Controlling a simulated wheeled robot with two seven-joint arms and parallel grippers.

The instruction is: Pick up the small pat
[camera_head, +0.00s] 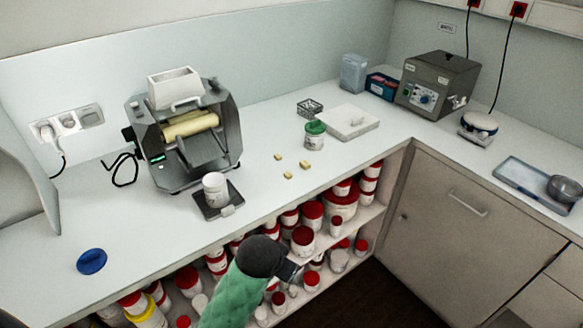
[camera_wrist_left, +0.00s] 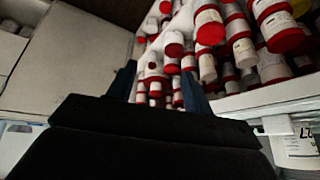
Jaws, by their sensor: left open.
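Three small yellow pats lie apart on the white counter: one at the back (camera_head: 278,157), one to the right (camera_head: 304,165) and one nearest the front edge (camera_head: 288,175). They look close in size, and I cannot tell for sure which is smallest. My left gripper (camera_head: 290,272) is at the end of the green-sleeved arm, in front of the shelves and below the counter top, well short of the pats. In the left wrist view its two dark fingers (camera_wrist_left: 160,92) stand apart with nothing between them. No pat shows in that view. My right gripper is out of view.
A roller mill (camera_head: 185,135) stands behind left, with a white jar (camera_head: 215,186) on a dark plate before it. A green-lidded jar (camera_head: 315,134) and a white slab (camera_head: 346,122) are behind the pats. Red-lidded jars (camera_head: 303,238) fill the shelves below. Counter around the pats is clear.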

